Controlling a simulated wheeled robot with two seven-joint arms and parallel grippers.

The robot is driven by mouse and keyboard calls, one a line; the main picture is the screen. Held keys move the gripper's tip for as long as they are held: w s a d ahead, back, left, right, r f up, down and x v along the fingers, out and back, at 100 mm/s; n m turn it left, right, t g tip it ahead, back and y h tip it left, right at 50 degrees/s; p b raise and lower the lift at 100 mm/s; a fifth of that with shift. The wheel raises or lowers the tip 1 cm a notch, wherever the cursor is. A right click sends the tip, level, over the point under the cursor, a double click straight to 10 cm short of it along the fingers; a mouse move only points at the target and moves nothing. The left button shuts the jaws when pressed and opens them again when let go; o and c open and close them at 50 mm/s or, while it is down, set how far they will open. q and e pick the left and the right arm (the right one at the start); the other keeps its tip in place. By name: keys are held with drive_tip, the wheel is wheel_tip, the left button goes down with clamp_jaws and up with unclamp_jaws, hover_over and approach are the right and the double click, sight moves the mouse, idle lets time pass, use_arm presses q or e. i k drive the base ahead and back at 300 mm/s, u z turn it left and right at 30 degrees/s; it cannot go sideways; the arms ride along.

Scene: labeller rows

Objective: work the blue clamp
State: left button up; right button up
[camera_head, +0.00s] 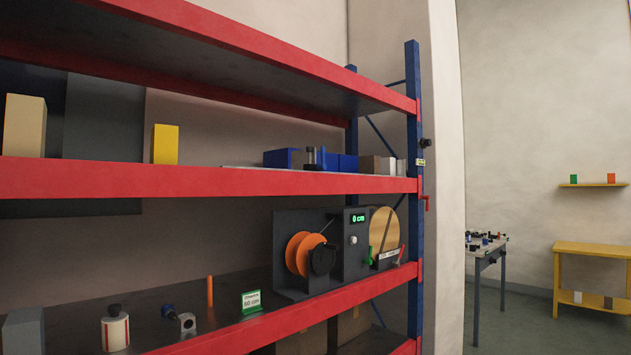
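I cannot pick out a blue clamp for certain. A small dark blue piece (167,311) lies on the lower shelf beside a grey block with a round hole (187,323); it is too small to name surely. On the middle shelf stand blue blocks (283,158) with a small dark upright fitting (311,157) in front of them. Neither of my grippers is in view.
A red-beamed shelf rack with blue posts (413,200) fills the left. Tables stand at right, with open floor between.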

sight(322, 166)
drive_tip(key=z, duration=0.5)
drive_tip(key=k, duration=1.15)
drive_tip(key=z, duration=1.1)
drive_tip(key=i, duration=2)
drive_tip(key=z, duration=0.15)
drive_tip(key=i, duration=2.2)
drive_tip(key=u, duration=0.7)
drive_tip(key=i, duration=1.25)
drive_tip(key=u, duration=1.9)
drive_tip(key=i, duration=1)
drive_tip(key=u, duration=0.65)
